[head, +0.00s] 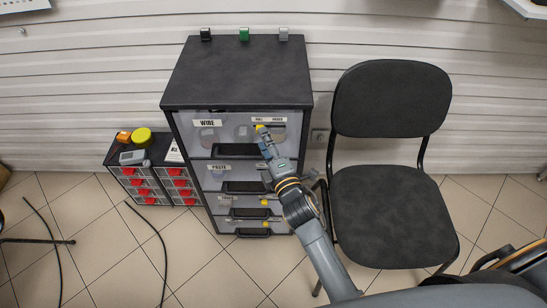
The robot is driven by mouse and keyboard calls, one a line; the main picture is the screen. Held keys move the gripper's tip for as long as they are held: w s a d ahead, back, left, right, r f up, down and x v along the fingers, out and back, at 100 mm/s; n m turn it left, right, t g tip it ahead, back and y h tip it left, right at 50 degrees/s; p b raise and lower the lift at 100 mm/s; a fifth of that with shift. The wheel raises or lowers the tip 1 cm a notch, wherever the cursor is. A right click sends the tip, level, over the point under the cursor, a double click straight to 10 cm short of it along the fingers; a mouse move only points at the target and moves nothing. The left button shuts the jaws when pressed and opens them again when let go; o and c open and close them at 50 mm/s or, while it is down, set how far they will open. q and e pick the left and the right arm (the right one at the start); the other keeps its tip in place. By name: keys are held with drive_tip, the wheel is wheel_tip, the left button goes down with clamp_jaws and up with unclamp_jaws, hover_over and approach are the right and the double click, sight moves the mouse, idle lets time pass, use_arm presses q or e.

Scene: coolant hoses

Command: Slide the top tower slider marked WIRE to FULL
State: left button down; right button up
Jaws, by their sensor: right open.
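The dark drawer tower (238,72) stands against the wall. Its top drawer carries the WIRE label (207,123). At that drawer's right is a small two-word label (269,119); its left word seems to read FULL, but the print is tiny. The yellow slider knob (259,127) shows just below the left word. My right gripper (264,138) is open, with its tips at or just below the knob. I cannot tell whether they touch it, and the gripper hides part of the slider's track. My left gripper is not in view.
Lower drawers, one marked PASTE (219,168), have their own yellow knobs. A black chair (392,205) stands close at the right of the tower. A low cabinet with red-handled drawers (150,187) stands at left. Black hoses (153,229) lie on the tiled floor.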

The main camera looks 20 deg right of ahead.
drive_tip(key=s+d, duration=0.1)
drive_tip(key=s, duration=0.8)
drive_tip(key=shift+s, duration=0.1)
drive_tip(key=s+f+m+g, duration=0.3)
drive_tip(key=s+f, duration=0.1)
drive_tip(key=f, duration=0.6)
drive_tip(key=s+f+m+g+p, duration=0.1)
drive_tip(key=s+f+m+g, duration=0.15)
drive_tip(key=f, duration=0.75)
drive_tip(key=s+f+m+g, duration=0.2)
drive_tip(key=s+f+g, duration=0.15)
drive_tip(key=f, duration=0.65)
drive_tip(key=s+d+f+m+g, duration=0.2)
drive_tip(key=s+f, duration=0.3)
drive_tip(key=s, duration=0.5)
drive_tip(key=s+d+f+m+g+h+p, duration=0.1)
drive_tip(key=s+d+f+m+g, duration=0.2)
drive_tip(key=s+f, duration=0.3)
drive_tip(key=s+d+f+m+g+h, duration=0.1)
drive_tip(key=s+d+f+m, duration=0.3)
drive_tip(key=s, duration=1)
wheel_tip(320, 180, down, 2)
drive_tip(key=shift+d+f+g+p, duration=0.1)
drive_tip(key=shift+d+g+p, duration=0.2)
drive_tip(key=shift+d+g, duration=0.45)
drive_tip(key=shift+a+m, duration=0.25)
